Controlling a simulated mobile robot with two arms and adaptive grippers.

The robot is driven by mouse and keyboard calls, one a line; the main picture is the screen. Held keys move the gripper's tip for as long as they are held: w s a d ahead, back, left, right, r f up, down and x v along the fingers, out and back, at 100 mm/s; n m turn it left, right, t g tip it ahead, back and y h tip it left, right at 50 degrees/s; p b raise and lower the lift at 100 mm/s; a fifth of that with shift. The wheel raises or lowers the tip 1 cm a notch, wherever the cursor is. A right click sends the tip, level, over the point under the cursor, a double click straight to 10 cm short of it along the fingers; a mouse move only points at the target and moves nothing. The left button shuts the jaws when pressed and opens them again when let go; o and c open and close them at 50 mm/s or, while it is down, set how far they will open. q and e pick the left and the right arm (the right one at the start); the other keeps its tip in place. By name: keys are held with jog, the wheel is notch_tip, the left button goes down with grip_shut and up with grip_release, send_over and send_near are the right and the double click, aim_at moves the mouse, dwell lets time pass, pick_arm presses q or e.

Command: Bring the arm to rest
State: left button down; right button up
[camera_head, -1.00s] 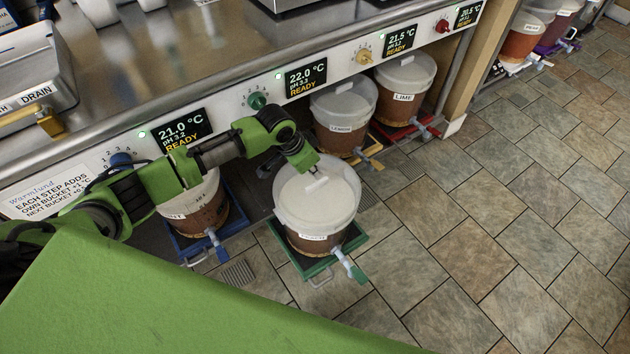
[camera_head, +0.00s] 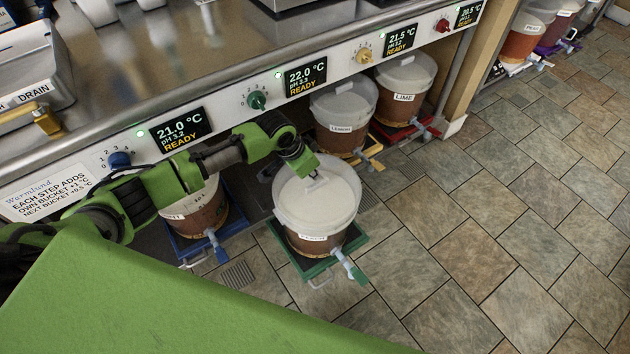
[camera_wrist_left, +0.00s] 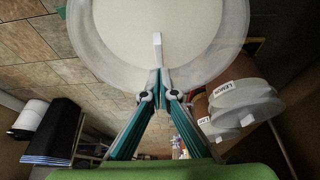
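My left arm reaches in from the left, and my left gripper (camera_head: 310,170) is at the white lid of the bucket (camera_head: 312,205) on the green tray (camera_head: 320,266). In the left wrist view my gripper's teal fingers (camera_wrist_left: 160,75) come together at the tips. They appear shut on the small white lid handle (camera_wrist_left: 157,40), part of which sticks out beyond them. The handle also shows beside the fingertips in the head view (camera_head: 317,182). The bucket stands upright, farther out than its neighbours. My right gripper is in no view.
Left of it is a bucket (camera_head: 208,208) on a blue tray, partly behind my arm. The lemon bucket (camera_head: 343,113) and lime bucket (camera_head: 404,90) stand to the right under the steel counter (camera_head: 190,60). Knobs and displays line its front. The tiled floor (camera_head: 480,220) at right is clear.

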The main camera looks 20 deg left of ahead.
pick_arm(q)
jog(key=shift+f, duration=0.6)
dwell(0.4)
jog(key=shift+r+p, duration=1.1)
jog(key=shift+r, duration=0.1)
dwell(0.4)
